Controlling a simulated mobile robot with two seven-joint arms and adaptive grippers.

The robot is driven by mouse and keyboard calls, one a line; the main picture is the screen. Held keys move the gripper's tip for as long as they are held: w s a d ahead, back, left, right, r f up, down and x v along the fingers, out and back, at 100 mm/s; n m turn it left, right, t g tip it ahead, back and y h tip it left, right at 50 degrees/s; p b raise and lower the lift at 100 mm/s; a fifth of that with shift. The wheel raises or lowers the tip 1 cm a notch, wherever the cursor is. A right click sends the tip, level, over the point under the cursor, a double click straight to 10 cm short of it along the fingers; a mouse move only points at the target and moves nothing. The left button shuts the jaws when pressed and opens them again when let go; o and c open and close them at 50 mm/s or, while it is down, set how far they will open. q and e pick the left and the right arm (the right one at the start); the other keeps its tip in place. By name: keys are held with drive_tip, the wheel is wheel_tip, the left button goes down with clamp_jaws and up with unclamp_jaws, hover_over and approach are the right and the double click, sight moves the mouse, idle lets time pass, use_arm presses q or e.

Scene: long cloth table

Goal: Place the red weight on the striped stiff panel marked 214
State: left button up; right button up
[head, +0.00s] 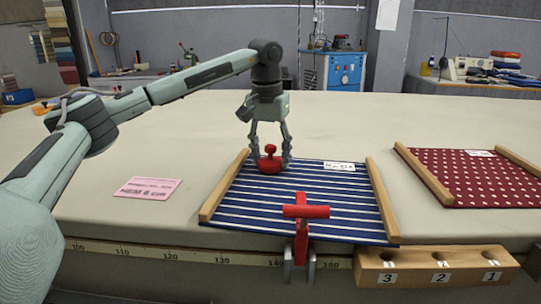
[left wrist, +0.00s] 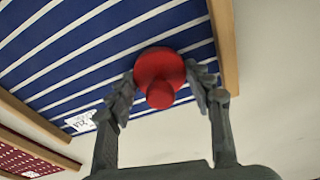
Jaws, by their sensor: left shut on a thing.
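The red weight (head: 270,160) is on or just above the upper left part of the blue panel with white stripes (head: 300,205). I cannot tell whether it touches the cloth. My left gripper (head: 270,157) points down with its fingers shut on the weight. In the left wrist view the red weight (left wrist: 160,75) sits between the fingertips of my left gripper (left wrist: 163,88), over the stripes. A white label (head: 339,166) lies at the panel's far edge; it also shows in the left wrist view (left wrist: 82,121), its number hard to read. My right gripper is not in view.
Wooden bars (head: 224,186) edge the striped panel. A red clamp (head: 304,212) stands at its front edge. A dark red dotted panel (head: 475,178) lies to the right. A pink card (head: 148,187) lies left. A numbered wooden block (head: 438,265) is at the front right.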

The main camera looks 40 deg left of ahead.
sight(269, 162)
use_arm(q)
drive_tip(key=shift+f, duration=0.1)
drive_tip(key=o, duration=1.6)
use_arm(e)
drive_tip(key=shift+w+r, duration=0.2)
use_arm(q)
drive_tip(key=shift+r, duration=0.35)
drive_tip(key=r, duration=0.3)
drive_tip(key=s+r, duration=0.1)
drive_tip(key=r, duration=0.7)
drive_tip(key=shift+s+d+r, duration=0.2)
drive_tip(key=shift+r, duration=0.05)
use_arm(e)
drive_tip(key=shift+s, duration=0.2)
